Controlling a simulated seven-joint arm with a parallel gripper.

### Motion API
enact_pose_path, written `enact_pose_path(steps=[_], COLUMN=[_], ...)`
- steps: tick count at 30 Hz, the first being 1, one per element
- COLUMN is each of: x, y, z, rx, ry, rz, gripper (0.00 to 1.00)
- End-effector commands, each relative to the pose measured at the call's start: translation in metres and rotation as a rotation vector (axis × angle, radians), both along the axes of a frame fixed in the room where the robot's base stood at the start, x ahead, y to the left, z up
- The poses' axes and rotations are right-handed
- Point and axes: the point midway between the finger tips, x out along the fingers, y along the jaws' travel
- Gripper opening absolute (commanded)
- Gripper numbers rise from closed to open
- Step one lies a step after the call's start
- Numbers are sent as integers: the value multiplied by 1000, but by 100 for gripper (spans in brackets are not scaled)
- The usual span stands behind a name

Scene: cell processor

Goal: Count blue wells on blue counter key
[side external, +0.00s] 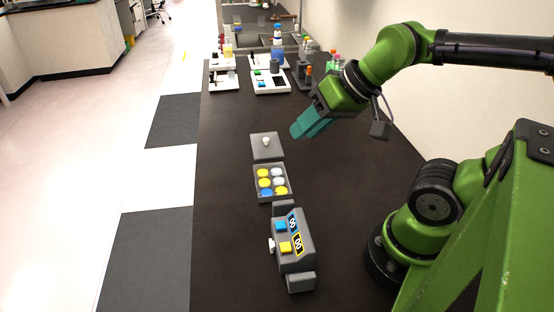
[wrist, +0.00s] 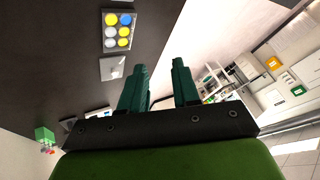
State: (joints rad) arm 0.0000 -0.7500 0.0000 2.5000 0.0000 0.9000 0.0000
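A grey well plate (side external: 289,188) lies open on the black bench, and it also shows in the wrist view (wrist: 103,32). It holds one blue well (side external: 267,193), three yellow wells and two whitish wells. Nearer the camera stands a grey counter (side external: 294,262) with a blue key (side external: 280,226), a yellow key (side external: 286,247) and two displays, which appear to read 00. A white knob (side external: 271,244) sticks out of its left side. My gripper (side external: 297,130) is raised above the bench, behind and right of the plate. In the wrist view its teal fingers (wrist: 158,80) are apart with nothing between them.
A grey lid (side external: 258,148) with a white knob lies just behind the plate. White trays (side external: 270,83), bottles and tube racks fill the far end of the bench. The bench (side external: 226,155) left of the plate and counter is clear.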

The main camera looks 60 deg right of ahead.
Motion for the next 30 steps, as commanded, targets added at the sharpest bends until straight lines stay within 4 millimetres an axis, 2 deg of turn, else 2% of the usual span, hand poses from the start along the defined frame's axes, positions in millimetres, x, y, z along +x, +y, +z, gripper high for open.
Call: enact_pose_path(steps=[1,6,30], x=[0,0,0], y=[0,0,0], z=[0,0,0], rx=[0,0,0], ry=[0,0,0], rz=[0,0,0], gripper=[23,0,0])
